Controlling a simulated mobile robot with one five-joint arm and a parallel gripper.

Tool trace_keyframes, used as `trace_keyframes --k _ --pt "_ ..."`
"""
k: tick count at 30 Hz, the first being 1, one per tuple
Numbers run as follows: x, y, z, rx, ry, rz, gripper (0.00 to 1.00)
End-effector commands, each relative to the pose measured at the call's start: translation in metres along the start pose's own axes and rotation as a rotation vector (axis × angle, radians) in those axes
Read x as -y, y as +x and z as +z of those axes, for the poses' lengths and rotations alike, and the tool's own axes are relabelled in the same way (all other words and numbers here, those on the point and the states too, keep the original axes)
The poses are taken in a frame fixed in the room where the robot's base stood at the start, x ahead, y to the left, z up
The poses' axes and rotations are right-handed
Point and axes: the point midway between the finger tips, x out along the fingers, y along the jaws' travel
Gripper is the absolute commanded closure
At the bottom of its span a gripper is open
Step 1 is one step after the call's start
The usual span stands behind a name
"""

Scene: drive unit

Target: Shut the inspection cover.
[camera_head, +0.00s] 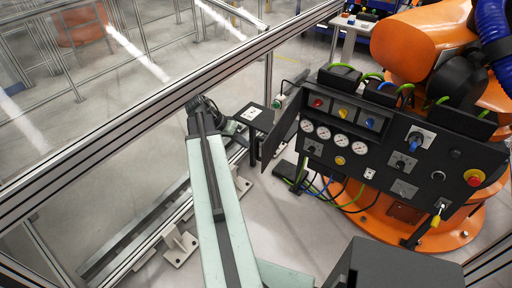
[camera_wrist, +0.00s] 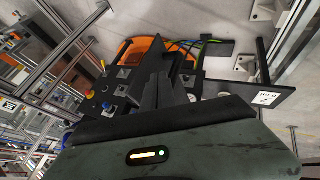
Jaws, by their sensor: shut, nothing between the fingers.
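The inspection cover (camera_head: 279,132) is a dark flat panel at the left edge of the black control panel (camera_head: 388,160). It stands swung open, angled away from the panel's face. My gripper (camera_head: 241,132) is at the far end of my pale green arm, just left of the cover. In the head view its fingers are small and I cannot tell whether they touch the cover. In the wrist view my gripper (camera_wrist: 172,88) is shut and empty. A dark pointed shape rises beyond the fingers there, possibly the cover seen nearly edge-on.
A black plate with a white label (camera_wrist: 265,98) is close to my gripper, at the right in the wrist view. Gauges, knobs and switches cover the control panel. An orange robot (camera_head: 425,40) stands behind it. Cables hang below. A metal-framed fence (camera_head: 150,95) runs along the left.

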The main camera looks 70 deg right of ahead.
Motion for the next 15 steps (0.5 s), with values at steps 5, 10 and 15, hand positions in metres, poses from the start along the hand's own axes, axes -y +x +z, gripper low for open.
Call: trace_keyframes --k 5,10,15 --pt "0.004 0.024 0.004 0.000 -0.002 -0.002 1.00" --pt "0.006 0.060 0.006 0.001 -0.003 -0.002 1.00" --pt "0.006 0.087 0.005 0.000 -0.004 -0.003 1.00"
